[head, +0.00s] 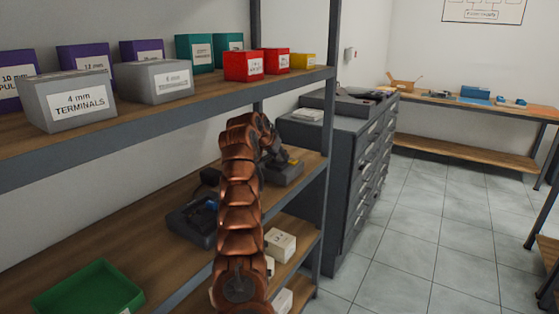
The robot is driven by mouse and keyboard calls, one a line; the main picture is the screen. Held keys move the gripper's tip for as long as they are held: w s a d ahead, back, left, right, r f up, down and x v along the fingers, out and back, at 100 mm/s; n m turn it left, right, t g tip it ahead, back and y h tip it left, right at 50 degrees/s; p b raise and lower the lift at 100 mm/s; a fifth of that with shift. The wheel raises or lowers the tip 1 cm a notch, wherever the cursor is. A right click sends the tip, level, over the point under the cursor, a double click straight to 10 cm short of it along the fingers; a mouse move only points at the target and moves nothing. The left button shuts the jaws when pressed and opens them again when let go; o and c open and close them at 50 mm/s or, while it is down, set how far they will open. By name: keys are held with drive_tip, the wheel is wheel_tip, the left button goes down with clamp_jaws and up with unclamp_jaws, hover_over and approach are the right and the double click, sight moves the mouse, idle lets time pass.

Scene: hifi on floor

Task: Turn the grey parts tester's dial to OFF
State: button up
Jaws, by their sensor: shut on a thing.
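A dark grey device with a yellow patch on top, apparently the grey parts tester (287,175), sits on the middle shelf near its right end. My copper arm rises in front of the shelf and bends over towards it. My gripper (274,153) is small and dark at the arm's end, down at the tester's top face. It is shut on the tester's dial, as far as I can tell. The dial itself, its pointer and its markings are hidden or too small to read.
Another dark device with a blue part (197,222) sits left of my arm on the same shelf. A green tray (88,291) is at lower left. The upper shelf (205,105) holds labelled boxes. A shelf post (328,140) and grey drawer cabinet (345,175) stand right.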

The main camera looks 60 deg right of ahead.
drive_tip(key=shift+f+n+t+b, duration=0.3)
drive_tip(key=shift+n+b, duration=0.1)
drive_tip(key=shift+b, duration=0.45)
drive_tip(key=shift+s+r+n+t+b, duration=0.1)
drive_tip(key=shift+n+t+b, duration=0.25)
drive_tip(key=shift+b, duration=0.55)
drive_tip(key=shift+n, duration=0.25)
drive_tip(key=shift+r+t+b, duration=0.15)
drive_tip(key=shift+t+b, duration=0.1)
drive_tip(key=shift+b, duration=0.05)
drive_tip(key=o, duration=0.9)
drive_tip(key=shift+c, duration=0.2)
drive_tip(key=shift+r, duration=0.1)
drive_tip(key=shift+v, duration=3.75)
